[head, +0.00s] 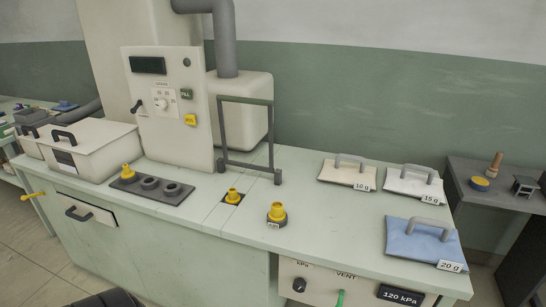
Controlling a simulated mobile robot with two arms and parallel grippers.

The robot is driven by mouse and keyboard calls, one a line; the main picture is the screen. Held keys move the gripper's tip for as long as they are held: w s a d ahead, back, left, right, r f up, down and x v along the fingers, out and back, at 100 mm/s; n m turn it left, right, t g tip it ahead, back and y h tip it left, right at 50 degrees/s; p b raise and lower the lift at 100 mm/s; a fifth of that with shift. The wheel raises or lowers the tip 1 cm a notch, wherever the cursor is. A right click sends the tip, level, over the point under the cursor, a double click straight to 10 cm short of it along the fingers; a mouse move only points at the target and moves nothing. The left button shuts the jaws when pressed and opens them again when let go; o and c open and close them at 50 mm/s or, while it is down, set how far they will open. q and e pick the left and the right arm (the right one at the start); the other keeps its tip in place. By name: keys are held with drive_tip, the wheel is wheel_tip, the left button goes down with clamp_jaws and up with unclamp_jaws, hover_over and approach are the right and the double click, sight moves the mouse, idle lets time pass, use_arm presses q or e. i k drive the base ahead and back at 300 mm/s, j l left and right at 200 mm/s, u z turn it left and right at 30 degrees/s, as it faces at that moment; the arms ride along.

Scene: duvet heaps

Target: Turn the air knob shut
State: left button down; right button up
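The front panel (322,272) at the lower right of the bench has a round black knob (299,285) under a "kPa" label. I take this for the air knob; no label reading "air" is legible. Its pointer position is too small to tell. To its right is a green vent lever (340,298) under the word "VENT", cut by the picture's bottom edge. A dark display (400,295) farther right reads "120 kPa". Neither of my grippers is in view.
On the bench (330,225) stand a yellow nozzle (277,212), a grey frame (247,135) and a dark holder (150,184). White, cream and blue handled pads, such as the blue pad (410,241), lie at right. A control panel (165,120) with a dial stands behind.

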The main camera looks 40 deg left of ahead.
sight(299, 286)
drive_tip(key=u, duration=0.85)
